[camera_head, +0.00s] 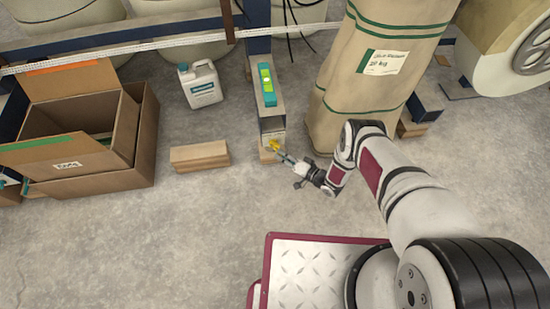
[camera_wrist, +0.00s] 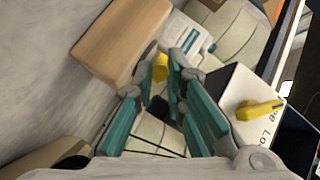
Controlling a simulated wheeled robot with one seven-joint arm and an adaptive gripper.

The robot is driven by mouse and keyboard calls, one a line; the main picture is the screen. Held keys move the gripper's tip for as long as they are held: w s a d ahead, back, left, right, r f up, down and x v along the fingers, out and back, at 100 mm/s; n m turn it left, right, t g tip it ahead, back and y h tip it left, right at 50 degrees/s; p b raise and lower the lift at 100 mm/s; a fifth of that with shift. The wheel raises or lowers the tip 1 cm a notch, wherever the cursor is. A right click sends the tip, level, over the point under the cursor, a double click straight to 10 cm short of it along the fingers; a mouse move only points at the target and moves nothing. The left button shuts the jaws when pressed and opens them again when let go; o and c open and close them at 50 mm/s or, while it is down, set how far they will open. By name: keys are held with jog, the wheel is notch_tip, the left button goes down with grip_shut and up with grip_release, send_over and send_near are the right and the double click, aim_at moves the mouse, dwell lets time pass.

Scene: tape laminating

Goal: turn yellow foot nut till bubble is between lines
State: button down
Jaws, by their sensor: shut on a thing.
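The yellow foot nut (camera_wrist: 160,68) sits between the fingertips of my gripper (camera_wrist: 163,80) in the wrist view, partly hidden by them. My gripper's teal fingers are closed on it. In the head view my gripper (camera_head: 283,157) reaches in from the right to the low front of a grey upright frame foot (camera_head: 272,122). A teal spirit level (camera_head: 267,85) lies on top of that foot, with a bright yellow-green vial. The bubble and its lines are too small to read.
A yellow lever (camera_wrist: 258,109) on a white lettered face is close right of my fingers. A wooden block (camera_wrist: 122,40) is close left. A paper sack (camera_head: 365,85) stands right of the foot; a white jug (camera_head: 200,85), wood block (camera_head: 200,156) and cardboard box (camera_head: 75,140) stand left.

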jog(key=shift+w+d, duration=0.2)
jog(key=shift+d, duration=0.05)
jog(key=shift+r, duration=0.1)
jog(key=shift+a, duration=0.1)
jog(key=c, duration=1.9)
grip_release()
jog(key=v, duration=1.2)
jog(key=shift+w, duration=0.15)
jog(key=shift+r, duration=0.1)
